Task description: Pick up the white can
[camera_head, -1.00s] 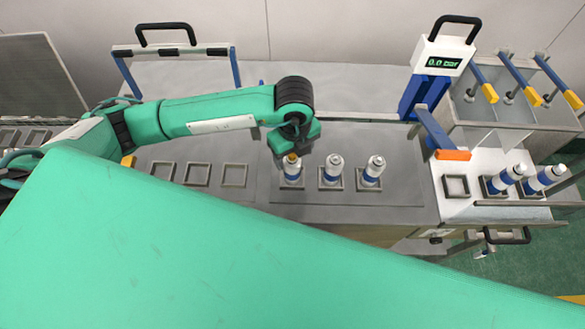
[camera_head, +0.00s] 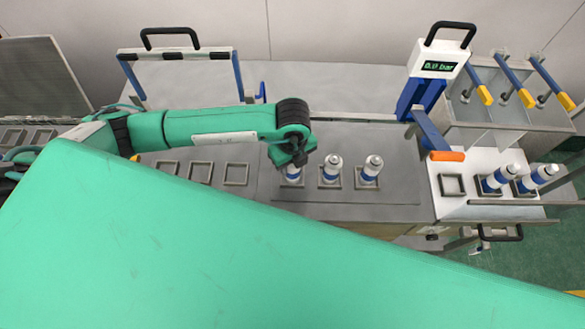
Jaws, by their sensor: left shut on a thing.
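My right gripper does not show.
Empty square holders (camera_head: 236,174) lie left of the cans. A blue press with a display (camera_head: 438,66) and an orange-tipped lever (camera_head: 446,156) stands to the right. Bins with yellow-tipped levers (camera_head: 485,95) are behind.

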